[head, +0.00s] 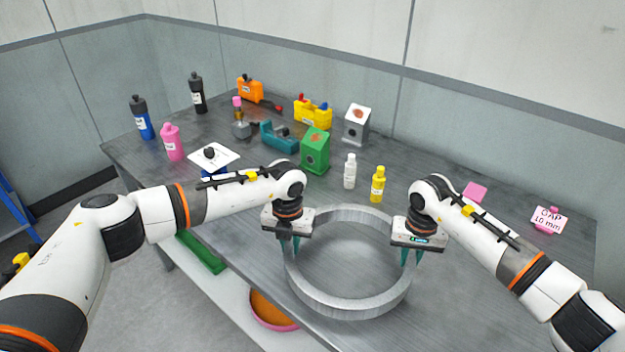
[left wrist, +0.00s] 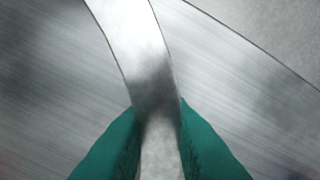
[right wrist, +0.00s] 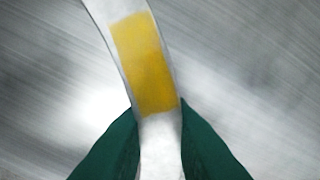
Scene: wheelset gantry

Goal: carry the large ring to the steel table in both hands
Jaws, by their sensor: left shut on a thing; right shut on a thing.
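The large ring (head: 348,306) is a grey metal hoop, level, at the front part of the steel table (head: 460,290). My left gripper (head: 291,243) is shut on the ring's left side, and my right gripper (head: 410,257) is shut on its right side. In the left wrist view the green fingers (left wrist: 160,150) pinch the ring's wall (left wrist: 135,40). In the right wrist view the green fingers (right wrist: 160,150) pinch the wall by a yellow patch (right wrist: 145,65). The ring is over the table top; I cannot tell whether it touches it.
Behind the ring stand a white bottle (head: 350,172), a yellow bottle (head: 377,185) and a green block (head: 315,151). A pink sign (head: 548,219) stands at the right. Several tools and bottles fill the back left. An orange-filled pink bowl (head: 272,312) sits below the table's front edge.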

